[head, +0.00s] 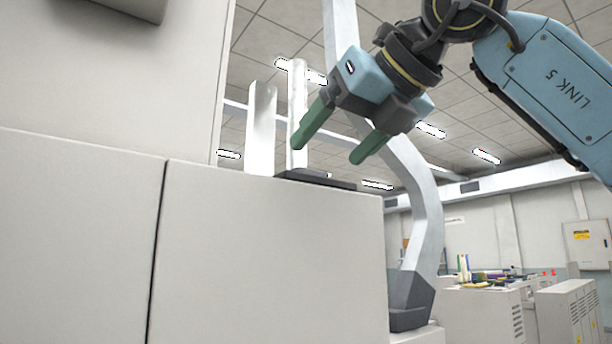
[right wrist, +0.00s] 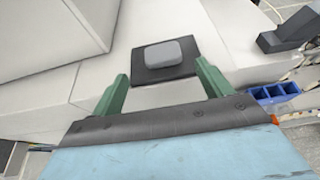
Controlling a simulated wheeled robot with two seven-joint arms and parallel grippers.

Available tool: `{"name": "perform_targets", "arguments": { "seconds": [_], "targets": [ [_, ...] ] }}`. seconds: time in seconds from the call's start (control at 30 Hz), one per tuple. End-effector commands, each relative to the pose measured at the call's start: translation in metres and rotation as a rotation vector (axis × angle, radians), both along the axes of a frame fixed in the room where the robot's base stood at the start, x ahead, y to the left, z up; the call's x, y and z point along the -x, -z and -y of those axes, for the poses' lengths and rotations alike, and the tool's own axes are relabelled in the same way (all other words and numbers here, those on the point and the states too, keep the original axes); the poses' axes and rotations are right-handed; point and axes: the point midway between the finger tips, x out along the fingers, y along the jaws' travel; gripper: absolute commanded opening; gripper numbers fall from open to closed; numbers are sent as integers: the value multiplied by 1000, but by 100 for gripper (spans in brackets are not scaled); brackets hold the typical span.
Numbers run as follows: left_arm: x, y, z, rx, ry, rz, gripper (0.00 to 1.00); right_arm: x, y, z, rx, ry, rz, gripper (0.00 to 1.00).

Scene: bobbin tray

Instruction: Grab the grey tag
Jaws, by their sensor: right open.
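A grey, rounded, flat-topped block (right wrist: 168,53), which looks like the grey tag, lies on a dark square pad (right wrist: 183,71) in the right wrist view. In the head view the dark pad (head: 335,183) shows edge-on on top of a pale cabinet, and the block is hard to make out there. My right gripper (head: 330,149) is open and empty, above the pad and pointing down to the left. In the right wrist view its green fingertips (right wrist: 162,72) are apart, with the block beyond the gap between them. My left gripper is not in view.
The pale cabinet (head: 270,260) fills the lower left, with a taller housing (head: 110,90) above it. Two pale uprights (head: 262,130) stand near the pad. A curved white column (head: 415,190) stands right of the cabinet. A blue bin (right wrist: 275,92) shows in the right wrist view.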

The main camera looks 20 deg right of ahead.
Motion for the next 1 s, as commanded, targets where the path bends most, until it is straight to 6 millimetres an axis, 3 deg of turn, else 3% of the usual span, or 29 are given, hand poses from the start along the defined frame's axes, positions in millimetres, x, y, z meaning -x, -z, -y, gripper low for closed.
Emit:
{"name": "perform_targets", "arguments": {
  "seconds": [0.17, 0.3, 0.5, 0.77, 1.0],
  "targets": [
    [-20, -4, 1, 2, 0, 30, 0, -11, 3, -3, 0, 0, -1, 78],
    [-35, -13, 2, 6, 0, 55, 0, -31, 6, -8, 1, 1, -2, 78],
    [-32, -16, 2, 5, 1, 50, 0, -52, 15, -14, -1, -1, 0, 78],
    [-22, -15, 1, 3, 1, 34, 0, -54, 17, -15, -2, -1, 0, 78],
    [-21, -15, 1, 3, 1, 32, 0, -54, 17, -15, -2, -1, 0, 48]
  ]
}}
